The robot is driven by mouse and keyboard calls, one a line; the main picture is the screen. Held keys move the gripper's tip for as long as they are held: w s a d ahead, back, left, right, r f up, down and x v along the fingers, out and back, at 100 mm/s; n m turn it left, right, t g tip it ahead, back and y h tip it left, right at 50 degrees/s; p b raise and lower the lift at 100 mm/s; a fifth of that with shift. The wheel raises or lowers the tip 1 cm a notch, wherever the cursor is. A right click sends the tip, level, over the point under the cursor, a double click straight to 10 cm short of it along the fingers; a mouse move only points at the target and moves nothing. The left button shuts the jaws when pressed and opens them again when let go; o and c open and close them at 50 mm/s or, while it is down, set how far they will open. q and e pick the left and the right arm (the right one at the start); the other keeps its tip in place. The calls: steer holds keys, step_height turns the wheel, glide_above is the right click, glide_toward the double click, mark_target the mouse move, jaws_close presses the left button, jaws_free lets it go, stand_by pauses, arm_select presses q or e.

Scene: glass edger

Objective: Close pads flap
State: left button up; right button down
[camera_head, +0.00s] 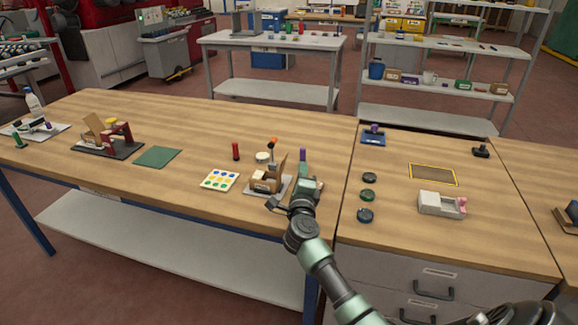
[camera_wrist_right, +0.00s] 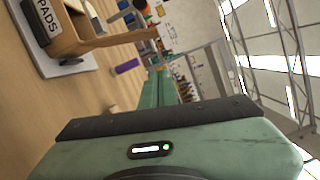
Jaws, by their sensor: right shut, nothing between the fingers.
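The cardboard pads box (camera_head: 266,183) stands on a light grey base plate (camera_head: 254,190) near the front edge of the long wooden table. Its flap (camera_head: 281,169) stands up, roughly vertical, at the box's right side, so the box is open. In the right wrist view the picture is turned sideways; the box (camera_wrist_right: 66,30) shows its PADS label and the flap (camera_wrist_right: 118,39) juts out from it. My right gripper (camera_head: 303,170) is shut and empty, just right of the flap. Its closed fingers (camera_wrist_right: 158,88) appear apart from the flap. My left gripper is out of view.
A purple cylinder (camera_head: 302,154) stands behind my right gripper. An orange-topped tool (camera_head: 272,143), a white roll (camera_head: 262,157) and a red cylinder (camera_head: 236,151) stand behind the box. A dotted card (camera_head: 220,180) lies left. Dark round pucks (camera_head: 368,194) are on the right table.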

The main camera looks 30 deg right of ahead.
mark_target(282, 167)
steer(key=w+a, duration=0.1)
steer(key=w+a+r, duration=0.1)
steer(key=w, duration=0.1)
steer(key=shift+w+a, duration=0.15)
